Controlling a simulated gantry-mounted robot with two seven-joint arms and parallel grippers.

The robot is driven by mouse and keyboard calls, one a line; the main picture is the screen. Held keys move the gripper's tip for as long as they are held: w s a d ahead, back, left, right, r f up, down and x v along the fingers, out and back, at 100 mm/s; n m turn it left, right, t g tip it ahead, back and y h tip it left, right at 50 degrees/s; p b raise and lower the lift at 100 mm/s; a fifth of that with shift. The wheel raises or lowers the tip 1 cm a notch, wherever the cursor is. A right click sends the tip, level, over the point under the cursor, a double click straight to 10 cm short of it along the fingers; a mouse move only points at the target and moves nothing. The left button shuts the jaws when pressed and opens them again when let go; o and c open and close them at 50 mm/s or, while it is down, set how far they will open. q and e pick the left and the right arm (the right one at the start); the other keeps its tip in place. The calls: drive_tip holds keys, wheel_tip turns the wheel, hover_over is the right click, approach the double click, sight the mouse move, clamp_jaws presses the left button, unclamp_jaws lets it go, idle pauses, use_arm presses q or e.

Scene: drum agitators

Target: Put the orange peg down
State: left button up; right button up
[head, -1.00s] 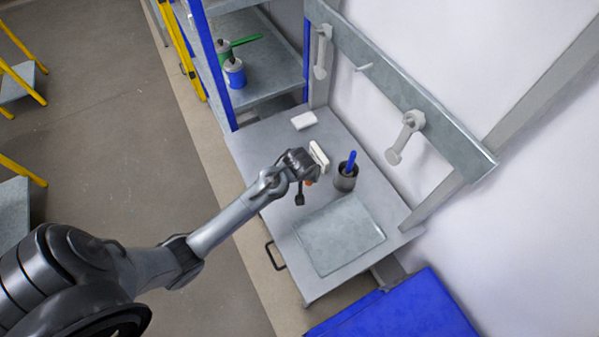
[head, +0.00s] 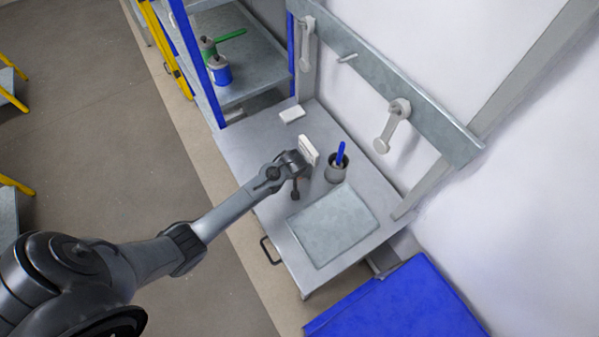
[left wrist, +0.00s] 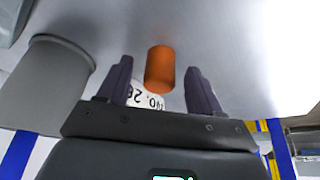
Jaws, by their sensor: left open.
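The orange peg (left wrist: 160,72) shows in the left wrist view between the two dark fingers of my left gripper (left wrist: 158,88). The fingers are open, with a gap on each side of the peg. The grey worktop lies beyond it, and I cannot tell whether the peg's far end touches it. In the head view my left gripper (head: 300,170) is low over the worktop (head: 253,148), and the peg is hidden there. My right gripper is not in view.
A dark cup (head: 336,172) holding a blue-handled tool (head: 341,152) stands just right of the gripper. A white block (head: 309,150) is close behind it. A flat grey plate (head: 333,226) lies in front. A small white block (head: 292,114) lies farther back.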

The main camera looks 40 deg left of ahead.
use_arm(q)
drive_tip(key=shift+c, duration=0.3)
clamp_jaws()
